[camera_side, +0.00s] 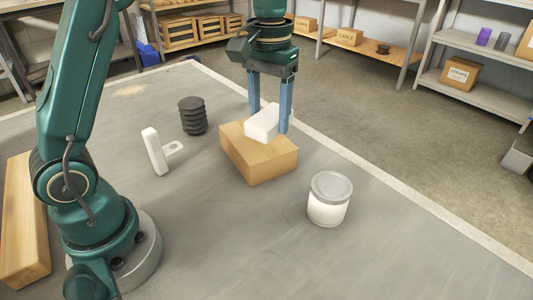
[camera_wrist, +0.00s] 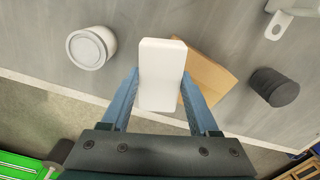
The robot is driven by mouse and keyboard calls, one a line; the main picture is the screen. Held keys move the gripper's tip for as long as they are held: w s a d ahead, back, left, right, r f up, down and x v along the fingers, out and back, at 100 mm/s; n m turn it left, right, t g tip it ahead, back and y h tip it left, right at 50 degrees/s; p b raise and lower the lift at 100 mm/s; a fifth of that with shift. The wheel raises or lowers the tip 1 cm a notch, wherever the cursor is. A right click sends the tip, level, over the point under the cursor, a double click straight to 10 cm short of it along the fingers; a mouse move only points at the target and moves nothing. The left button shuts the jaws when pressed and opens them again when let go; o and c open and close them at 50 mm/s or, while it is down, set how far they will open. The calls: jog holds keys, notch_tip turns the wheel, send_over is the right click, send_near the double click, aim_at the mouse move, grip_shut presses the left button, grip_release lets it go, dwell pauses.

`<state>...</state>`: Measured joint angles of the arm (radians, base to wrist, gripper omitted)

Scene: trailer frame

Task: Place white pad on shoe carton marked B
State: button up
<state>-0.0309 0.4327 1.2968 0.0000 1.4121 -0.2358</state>
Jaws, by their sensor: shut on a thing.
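My gripper (camera_side: 270,108) points down over the table, its blue fingers shut on the white pad (camera_side: 263,122). In the wrist view the pad (camera_wrist: 161,72) sits between the fingertips (camera_wrist: 160,85). A tan carton (camera_side: 259,160) lies directly below the pad; it also shows behind the pad in the wrist view (camera_wrist: 212,78). The pad is at the carton's top, towards its far side; whether it touches cannot be told. No letter B is legible on the carton's visible faces.
A lidded white jar (camera_side: 329,199) stands right of the carton. A black ribbed cylinder (camera_side: 193,116) and a white bracket-like piece (camera_side: 156,151) stand to its left. Another long tan box (camera_side: 22,222) lies at the left edge. The front of the table is clear.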

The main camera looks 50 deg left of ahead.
jog(key=s+a+r+n, duration=0.1)
jog(key=s+a+n, duration=0.15)
jog(key=a, duration=0.65)
jog(key=s+a+r+n, duration=0.1)
jog(key=a+r+n, duration=0.15)
jog(key=a, duration=0.65)
jog(key=n, duration=0.1)
send_near(256, 147)
jog(key=w+a+f, duration=0.2)
jog(key=a, duration=0.1)
jog(key=shift+w+a+f, duration=0.1)
jog(key=shift+w+f, duration=0.05)
jog(key=shift+w, duration=0.05)
jog(key=shift+f, duration=2.05)
jog(key=shift+f, duration=0.1)
jog(key=o, duration=1.3)
jog(key=shift+o, duration=0.2)
